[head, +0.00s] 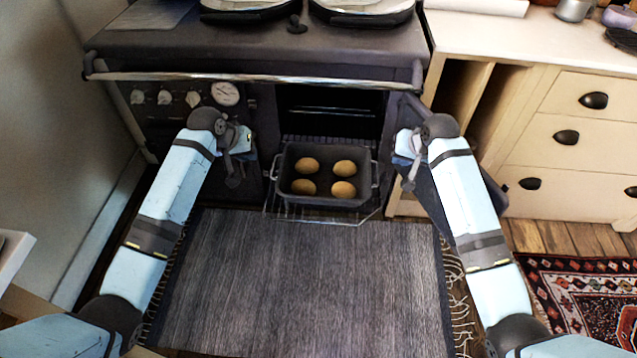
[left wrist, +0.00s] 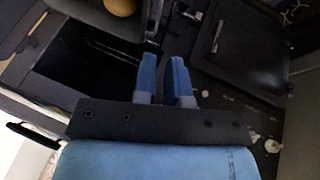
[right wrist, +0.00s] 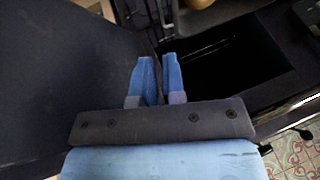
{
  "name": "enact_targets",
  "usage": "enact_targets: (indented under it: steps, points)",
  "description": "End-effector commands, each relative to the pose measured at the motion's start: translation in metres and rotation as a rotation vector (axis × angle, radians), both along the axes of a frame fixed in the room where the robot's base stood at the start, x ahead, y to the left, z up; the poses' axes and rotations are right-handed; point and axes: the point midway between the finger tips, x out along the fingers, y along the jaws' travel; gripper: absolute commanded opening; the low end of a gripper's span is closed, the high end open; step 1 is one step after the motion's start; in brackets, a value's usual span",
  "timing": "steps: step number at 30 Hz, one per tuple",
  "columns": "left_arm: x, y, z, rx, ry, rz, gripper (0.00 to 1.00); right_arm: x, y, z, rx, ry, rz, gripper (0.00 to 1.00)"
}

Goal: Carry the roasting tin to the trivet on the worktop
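The dark roasting tin (head: 325,201) holds several golden-brown round items and sits on a pulled-out wire rack (head: 345,221) in front of the open oven. It has a handle at each end. My left gripper (head: 236,178) is just left of the tin's left handle, apart from it. Its fingers (left wrist: 165,80) are a little apart with nothing between them. My right gripper (head: 408,182) is right of the tin's right handle, also apart from it. Its fingers (right wrist: 158,80) show a narrow empty gap. A dark round trivet (head: 622,38) lies on the worktop, cut by the right edge.
The open oven door (head: 425,190) stands to the right, partly behind my right arm. A steel rail (head: 250,78) crosses the range above the oven. The pale worktop (head: 500,40) is right of the range, largely clear in front. A grey rug (head: 310,285) covers the floor.

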Motion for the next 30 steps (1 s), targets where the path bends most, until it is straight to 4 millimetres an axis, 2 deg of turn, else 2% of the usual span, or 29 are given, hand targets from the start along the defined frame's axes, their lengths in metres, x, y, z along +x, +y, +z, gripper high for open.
enact_targets:
  steps: [11,16,20,30]
  points:
    - [0.005,0.000,0.004,0.000,0.014,0.001,0.12,0.005,0.000,0.004,0.003,0.014,-0.004,0.10]
    - [0.008,-0.003,-0.004,-0.001,0.014,0.000,0.12,0.008,0.003,-0.005,0.003,0.015,-0.003,0.10]
    - [0.015,-0.008,-0.021,-0.001,0.015,0.000,0.12,0.016,0.007,-0.021,0.003,0.015,-0.002,0.10]
    - [0.039,-0.029,-0.080,-0.001,0.015,0.001,0.12,0.043,0.023,-0.080,0.002,0.016,-0.004,0.10]
